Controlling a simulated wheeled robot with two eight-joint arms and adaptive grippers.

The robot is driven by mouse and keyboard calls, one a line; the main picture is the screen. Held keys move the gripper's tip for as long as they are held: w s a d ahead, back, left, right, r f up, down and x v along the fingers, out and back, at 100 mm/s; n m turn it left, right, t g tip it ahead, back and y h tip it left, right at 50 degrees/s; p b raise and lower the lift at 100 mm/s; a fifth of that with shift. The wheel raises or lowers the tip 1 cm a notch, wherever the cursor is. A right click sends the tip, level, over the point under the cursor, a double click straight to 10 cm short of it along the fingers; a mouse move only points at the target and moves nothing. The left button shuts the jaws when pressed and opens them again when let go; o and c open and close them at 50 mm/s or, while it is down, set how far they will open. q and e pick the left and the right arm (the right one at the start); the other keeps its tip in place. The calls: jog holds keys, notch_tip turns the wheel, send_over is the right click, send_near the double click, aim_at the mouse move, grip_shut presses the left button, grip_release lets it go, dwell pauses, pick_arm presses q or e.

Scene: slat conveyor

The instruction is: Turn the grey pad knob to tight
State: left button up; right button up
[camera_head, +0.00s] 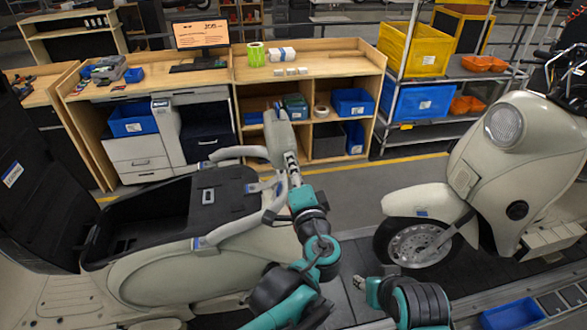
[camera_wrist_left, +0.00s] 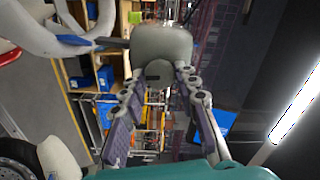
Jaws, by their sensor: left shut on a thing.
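My left gripper (camera_head: 289,163) reaches up from below and is shut on the pad's lower part. Its two fingers (camera_wrist_left: 160,84) lie on either side. I cannot make out a separate knob or its marking.
A wooden bench (camera_head: 310,70) with a monitor and bins stands behind.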

pick_arm(q)
jog(key=m, duration=1.8)
jog(key=shift+f+m+b, duration=0.1)
jog(key=shift+m+b, duration=0.25)
jog(key=shift+m, duration=0.05)
jog(key=o, duration=1.2)
jog(key=shift+c, duration=0.2)
